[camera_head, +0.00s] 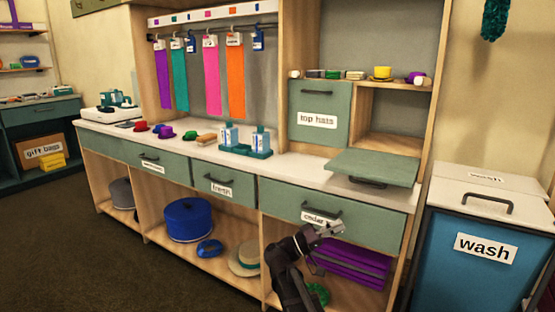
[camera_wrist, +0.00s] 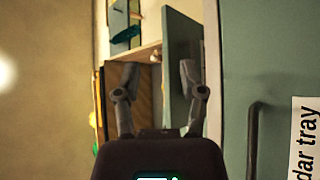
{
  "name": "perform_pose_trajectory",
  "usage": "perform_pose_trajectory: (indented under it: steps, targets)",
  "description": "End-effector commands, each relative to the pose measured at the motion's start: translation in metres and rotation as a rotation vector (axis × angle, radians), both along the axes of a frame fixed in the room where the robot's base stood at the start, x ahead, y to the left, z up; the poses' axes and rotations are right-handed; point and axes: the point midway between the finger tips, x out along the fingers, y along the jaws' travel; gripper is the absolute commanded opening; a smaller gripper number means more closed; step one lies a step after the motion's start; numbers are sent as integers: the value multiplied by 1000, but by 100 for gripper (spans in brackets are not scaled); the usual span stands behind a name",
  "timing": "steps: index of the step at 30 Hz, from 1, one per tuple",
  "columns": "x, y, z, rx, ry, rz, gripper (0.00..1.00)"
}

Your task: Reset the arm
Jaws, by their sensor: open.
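My gripper (camera_head: 328,229) is in front of the drawer labelled "cedar tray" (camera_head: 285,200) at the right of the counter, in the head view. The gripper partly covers the end of that label. In the wrist view my gripper (camera_wrist: 157,85) has its two fingers spread apart with nothing between them. The cedar tray drawer also shows in the wrist view (camera_wrist: 235,60), turned sideways, with its dark handle (camera_wrist: 254,140). The drawer looks shut. My arm rises from the bottom of the head view.
A green flap (camera_head: 375,166) lies open over the counter's right end, below the open cubby. The "top hats" door (camera_head: 318,112) is closed. A blue "wash" bin (camera_head: 475,265) stands to the right. Purple folded cloth (camera_head: 350,262) lies on the shelf below. Floor at left is clear.

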Motion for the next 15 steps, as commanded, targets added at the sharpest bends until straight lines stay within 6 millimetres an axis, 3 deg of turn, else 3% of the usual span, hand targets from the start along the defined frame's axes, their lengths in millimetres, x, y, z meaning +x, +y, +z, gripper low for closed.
perform_pose_trajectory:
  steps: [15]
  targets:
    - [-10,-37,-32,204,110,-31,53]
